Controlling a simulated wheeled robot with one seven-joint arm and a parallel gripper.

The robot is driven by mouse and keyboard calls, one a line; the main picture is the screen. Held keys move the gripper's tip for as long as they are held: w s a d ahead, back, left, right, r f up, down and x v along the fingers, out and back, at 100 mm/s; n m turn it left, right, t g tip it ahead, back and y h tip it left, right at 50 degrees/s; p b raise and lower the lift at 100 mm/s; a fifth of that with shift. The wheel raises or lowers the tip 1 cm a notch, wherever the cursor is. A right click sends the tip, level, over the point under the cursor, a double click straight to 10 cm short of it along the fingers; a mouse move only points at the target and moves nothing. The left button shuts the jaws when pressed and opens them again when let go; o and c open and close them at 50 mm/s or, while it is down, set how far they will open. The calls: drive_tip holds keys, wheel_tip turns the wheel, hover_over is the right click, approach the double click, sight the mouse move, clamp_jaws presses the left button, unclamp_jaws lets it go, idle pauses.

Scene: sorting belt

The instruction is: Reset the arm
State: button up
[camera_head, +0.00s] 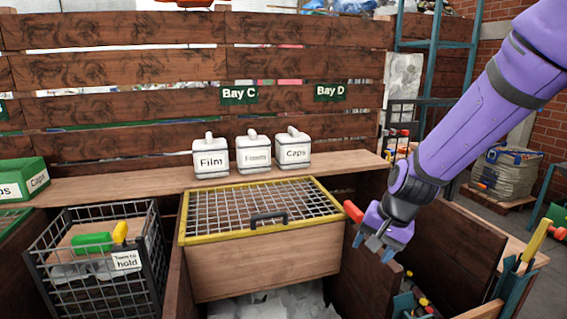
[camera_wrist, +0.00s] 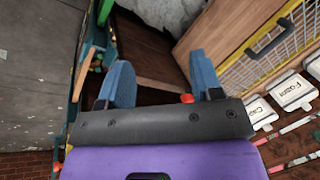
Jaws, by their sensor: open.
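My gripper (camera_head: 374,248) is at the end of the purple arm on the right of the head view, to the right of the yellow-framed mesh lid. In the wrist view my gripper (camera_wrist: 162,85) shows two blue fingers spread apart, with nothing held between them. The fingers point down toward a dark wooden compartment. A red piece (camera_head: 353,211) shows beside the wrist in the head view; I cannot tell what it belongs to.
A wooden box with a yellow-framed mesh lid (camera_head: 183,222) stands left of my gripper. Canisters labelled Film (camera_head: 211,160), Foam (camera_head: 253,157) and Caps (camera_head: 292,153) stand on the shelf behind. A wire basket (camera_head: 92,283) is at left. Wooden partitions (camera_head: 445,250) flank my gripper.

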drive_tip(key=s+d+r+n+t+h, duration=0.1)
drive_tip(key=s+d+r+n, duration=0.1)
drive_tip(key=s+d+r, duration=0.3)
drive_tip(key=s+d+r+n+t+h, duration=0.2)
drive_tip(key=s+d+r, duration=0.3)
drive_tip(key=s+r, duration=0.9)
drive_tip(key=s+n, duration=0.1)
drive_tip(key=s, duration=0.2)
drive_tip(key=shift+d+r, duration=0.15)
drive_tip(key=shift+d, duration=0.25)
